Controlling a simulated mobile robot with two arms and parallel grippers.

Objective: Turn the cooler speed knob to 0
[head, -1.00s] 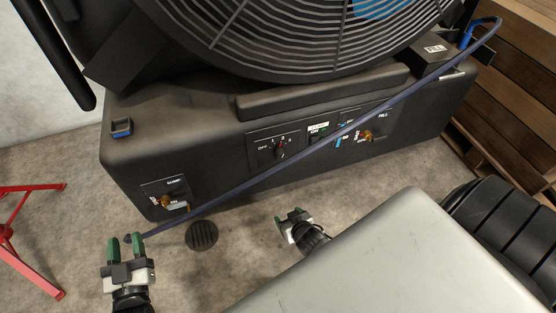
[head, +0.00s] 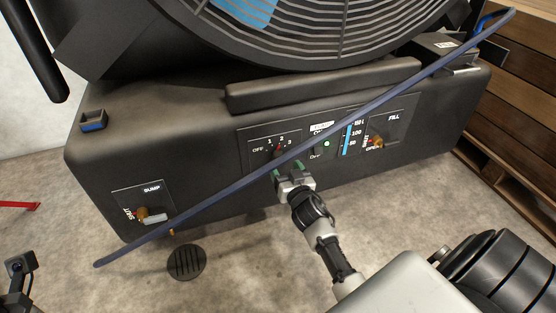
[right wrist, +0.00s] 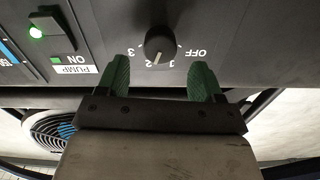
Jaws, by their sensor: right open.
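The cooler speed knob (right wrist: 159,44) is a round black dial on the dark front panel, marked OFF, 1, 2 and 3. In the right wrist view its white pointer points down toward the numbers, away from OFF; I cannot tell which number exactly. In the head view the knob (head: 279,151) shows just above my right gripper (head: 287,168). My right gripper is open, with its green fingertips (right wrist: 160,80) apart on either side below the knob, and nothing between them. A dark part of my left arm shows at the lower left edge, without clear fingers.
The pump switch (right wrist: 48,24) with a lit green light is beside the knob. A long dark blue hose (head: 200,204) slants across the cooler front (head: 100,160), passing close to my right gripper. A dump valve (head: 150,215) and fill valve (head: 377,143) flank the panel. A floor drain (head: 187,262) lies below.

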